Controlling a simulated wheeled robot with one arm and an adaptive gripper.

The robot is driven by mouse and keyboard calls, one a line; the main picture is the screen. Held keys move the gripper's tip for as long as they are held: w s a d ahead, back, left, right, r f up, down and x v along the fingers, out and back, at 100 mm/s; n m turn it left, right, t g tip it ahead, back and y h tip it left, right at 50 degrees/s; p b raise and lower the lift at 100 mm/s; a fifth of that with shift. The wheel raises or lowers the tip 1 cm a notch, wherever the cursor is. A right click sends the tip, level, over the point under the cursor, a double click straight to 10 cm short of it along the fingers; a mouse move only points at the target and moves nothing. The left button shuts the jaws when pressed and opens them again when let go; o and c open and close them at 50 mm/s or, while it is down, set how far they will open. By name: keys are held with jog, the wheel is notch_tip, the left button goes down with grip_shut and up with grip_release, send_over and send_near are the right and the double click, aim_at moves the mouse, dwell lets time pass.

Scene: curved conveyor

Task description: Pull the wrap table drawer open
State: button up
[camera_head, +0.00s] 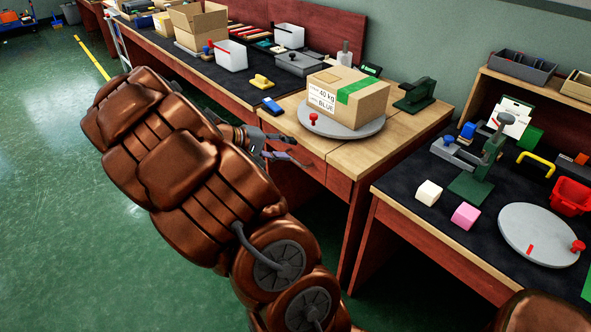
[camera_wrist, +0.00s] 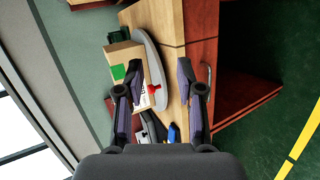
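The wrap table (camera_head: 415,125) is a light wood-topped table with reddish sides. A grey turntable (camera_head: 365,131) on it carries a cardboard box (camera_head: 348,98) with green tape. The drawer front (camera_wrist: 200,30) is a reddish panel below the table's edge in the wrist view, and it looks flush. A thin metal handle (camera_wrist: 209,73) shows on it, close beside the right finger. My gripper (camera_head: 300,153) is open and empty at the table's front edge. In the wrist view my gripper (camera_wrist: 158,78) shows its fingers wide apart, with the tabletop edge beyond them. My arm hides part of the table front.
A red knob (camera_head: 313,118) stands at the turntable's near edge. A blue item (camera_head: 272,106) and a yellow item (camera_head: 262,81) lie left of it. A dark-topped bench (camera_head: 400,195) stands at the right. The green floor (camera_head: 60,200) is clear on the left.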

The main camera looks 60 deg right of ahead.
jog(key=w+d+f+h+b, duration=0.2)
jog(key=w+d+f+b, duration=0.1)
jog(key=w+d+f, duration=0.4)
jog(key=n+t+h+b, duration=0.2)
jog(key=n+b, duration=0.1)
jog(key=b, duration=0.2)
send_near(295, 160)
jog(key=d+f, duration=0.1)
jog(key=d, duration=0.1)
jog(key=shift+s+x, duration=0.15)
jog(key=shift+x, duration=1.95)
jog(key=shift+s+x, duration=0.15)
jog(key=shift+x, duration=1.9)
jog(key=shift+a, duration=0.1)
grip_shut()
